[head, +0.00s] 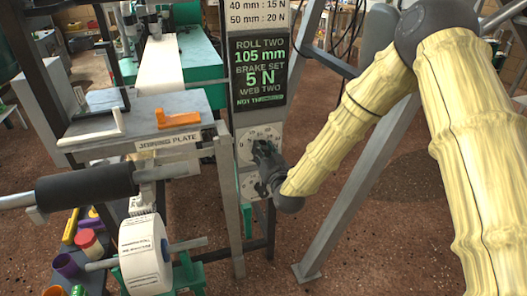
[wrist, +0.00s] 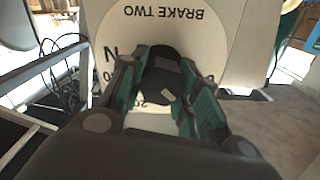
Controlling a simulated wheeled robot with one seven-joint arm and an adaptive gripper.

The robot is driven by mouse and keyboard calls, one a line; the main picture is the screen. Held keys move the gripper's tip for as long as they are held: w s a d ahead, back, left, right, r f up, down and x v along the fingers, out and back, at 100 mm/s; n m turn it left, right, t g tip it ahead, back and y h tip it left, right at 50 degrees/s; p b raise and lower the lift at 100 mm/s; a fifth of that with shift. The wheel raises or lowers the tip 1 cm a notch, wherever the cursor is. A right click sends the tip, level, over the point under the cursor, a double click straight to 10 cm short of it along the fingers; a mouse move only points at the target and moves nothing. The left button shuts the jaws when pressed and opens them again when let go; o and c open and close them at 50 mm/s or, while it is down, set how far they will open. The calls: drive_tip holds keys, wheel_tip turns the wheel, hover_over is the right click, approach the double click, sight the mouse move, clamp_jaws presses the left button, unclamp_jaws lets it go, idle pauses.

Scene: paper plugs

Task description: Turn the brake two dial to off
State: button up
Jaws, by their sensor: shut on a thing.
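The brake two dial (wrist: 165,22) shows in the wrist view as a white round face, its label upside down. Its dark knob (wrist: 165,72) stands between the green-padded fingers of my gripper (wrist: 163,88), which is shut on it. A small pale mark shows on the knob; part of the scale is hidden by the fingers. In the head view my gripper (head: 264,158) is at the post, in front of two stacked dial faces, and covers much of them. I cannot read the dial's setting.
A sign (head: 260,70) above the dials reads roll two 105 mm, brake set 5 N. The joining plate (head: 150,118) and a paper roll (head: 146,254) are to the left. A slanted grey strut (head: 345,205) stands close under my arm.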

drive_tip(key=n, duration=0.3)
drive_tip(key=shift+a, duration=0.1)
drive_tip(key=shift+n, duration=1.3)
drive_tip(key=o, duration=1)
drive_tip(key=shift+s, duration=0.1)
drive_tip(key=v, duration=1.2)
